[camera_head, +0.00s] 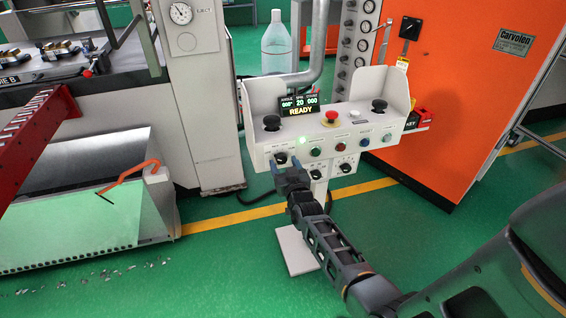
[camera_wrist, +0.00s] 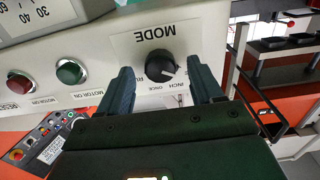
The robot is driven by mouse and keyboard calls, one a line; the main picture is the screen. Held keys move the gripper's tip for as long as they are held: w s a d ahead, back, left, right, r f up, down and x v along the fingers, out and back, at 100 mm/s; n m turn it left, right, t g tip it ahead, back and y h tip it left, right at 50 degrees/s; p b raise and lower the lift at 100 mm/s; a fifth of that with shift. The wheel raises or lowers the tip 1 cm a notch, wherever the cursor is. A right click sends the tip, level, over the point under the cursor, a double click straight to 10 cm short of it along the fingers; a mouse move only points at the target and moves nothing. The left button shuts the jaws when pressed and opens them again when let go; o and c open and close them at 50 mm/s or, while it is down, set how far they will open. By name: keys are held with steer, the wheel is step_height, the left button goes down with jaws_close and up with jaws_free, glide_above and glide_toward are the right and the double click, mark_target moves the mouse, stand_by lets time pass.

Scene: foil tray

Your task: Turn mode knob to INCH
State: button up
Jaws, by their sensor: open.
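The mode knob (camera_wrist: 160,66) is a round black knob with a white pointer mark, on the front of the control box. In the wrist view the word MODE appears upside down above it, with RUN, ONCE and INCH lettering below. The pointer mark is toward the picture's lower right; I cannot tell exactly which label it matches. My gripper (camera_wrist: 159,74) is open, with one finger on each side of the knob; contact is not clear. In the head view my gripper (camera_head: 286,167) is at the lower left of the box front, partly covering the knob (camera_head: 281,157).
The control box (camera_head: 258,97) has a READY display (camera_head: 299,105), a red emergency button (camera_head: 332,117) and two black joysticks. Green (camera_wrist: 71,71) and red (camera_wrist: 19,82) buttons sit beside the knob. An orange cabinet (camera_head: 455,95) stands to the right.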

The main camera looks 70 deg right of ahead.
steer(key=shift+x, duration=0.8)
steer(key=shift+c, duration=0.2)
steer(key=c, duration=1)
steer(key=shift+f+m+b, duration=0.1)
steer(key=shift+m+b, duration=0.2)
steer(key=shift+b, duration=0.05)
steer(key=shift+a+f+m+b, duration=0.1)
steer(key=shift+m+b, duration=0.6)
steer(key=shift+m, duration=0.3)
steer(key=shift+m+b, duration=1.15)
steer(key=shift+m, duration=1.35)
